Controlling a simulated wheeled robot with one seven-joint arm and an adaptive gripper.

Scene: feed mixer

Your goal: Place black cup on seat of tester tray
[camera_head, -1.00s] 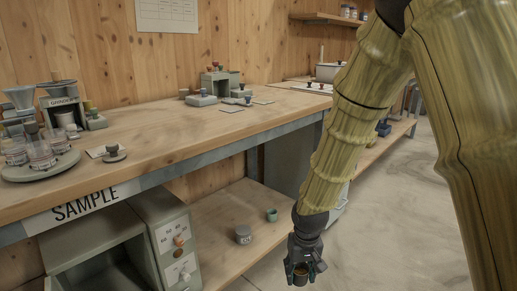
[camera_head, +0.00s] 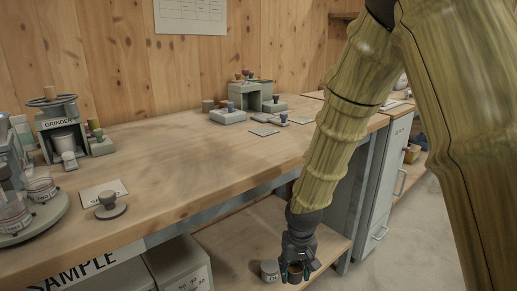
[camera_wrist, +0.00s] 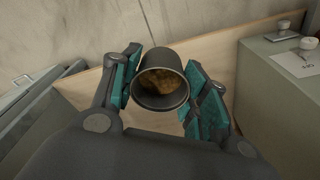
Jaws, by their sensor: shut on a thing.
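My gripper (camera_head: 296,274) hangs low in front of the bench's lower shelf in the head view. It is shut on a dark cup, which also shows in the wrist view (camera_wrist: 160,97). The cup sits between the two teal finger pads, its mouth toward the wrist camera, with brown matter inside. I cannot tell for sure which thing is the tester tray. A grey-green stand (camera_head: 254,92) with coloured knobs is at the back of the bench, with small blocks and flat plates (camera_head: 264,131) in front of it.
The wooden bench top (camera_head: 190,160) is clear in its middle. A grinder (camera_head: 62,125), a round tray with clear cups (camera_head: 40,218) and a small knobbed disc (camera_head: 109,205) stand at left.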

